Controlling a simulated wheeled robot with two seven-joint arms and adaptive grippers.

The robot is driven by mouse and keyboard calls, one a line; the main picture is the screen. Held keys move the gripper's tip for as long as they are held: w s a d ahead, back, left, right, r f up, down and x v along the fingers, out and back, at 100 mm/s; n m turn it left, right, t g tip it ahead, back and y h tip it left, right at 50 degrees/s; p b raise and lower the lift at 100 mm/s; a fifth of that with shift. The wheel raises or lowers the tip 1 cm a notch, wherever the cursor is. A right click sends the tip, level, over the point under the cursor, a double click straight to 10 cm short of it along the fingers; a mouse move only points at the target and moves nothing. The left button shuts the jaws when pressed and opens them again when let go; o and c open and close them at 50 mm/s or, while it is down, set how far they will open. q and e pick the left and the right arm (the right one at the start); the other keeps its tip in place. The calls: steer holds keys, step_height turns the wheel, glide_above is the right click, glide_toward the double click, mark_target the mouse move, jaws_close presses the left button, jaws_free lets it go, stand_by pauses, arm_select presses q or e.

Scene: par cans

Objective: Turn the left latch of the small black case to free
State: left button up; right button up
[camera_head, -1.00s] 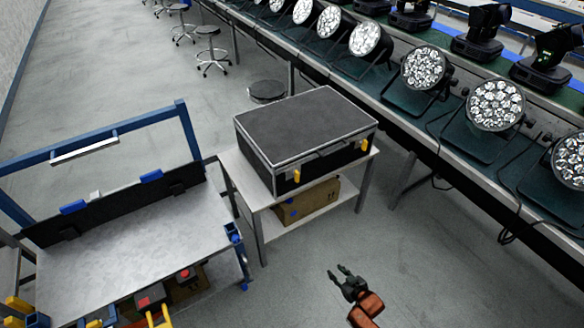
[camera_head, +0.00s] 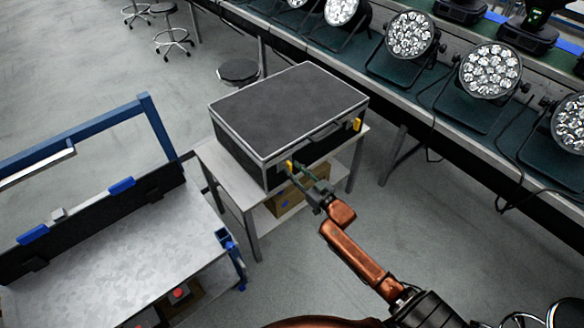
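The small black case (camera_head: 290,105) with silver edges lies closed on a small white table. Its front face has a handle (camera_head: 325,131) and two yellow latches. The left latch (camera_head: 289,165) is near the case's front left corner and the right latch (camera_head: 357,124) is near the right end. My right gripper (camera_head: 304,172) is at the front of the case, with its fingers apart and close to the left latch. I cannot tell whether a finger touches it. My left gripper is not in view.
The white table (camera_head: 229,184) has a lower shelf with a brown cardboard box (camera_head: 285,201). A blue-framed cart (camera_head: 120,240) stands at the left. A long bench (camera_head: 385,110) with several par cans runs along the right. The floor in front is clear.

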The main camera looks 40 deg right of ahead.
steer(key=shift+w+a, duration=0.1)
steer(key=shift+w, duration=0.85)
jaws_close()
steer(key=shift+d, duration=0.2)
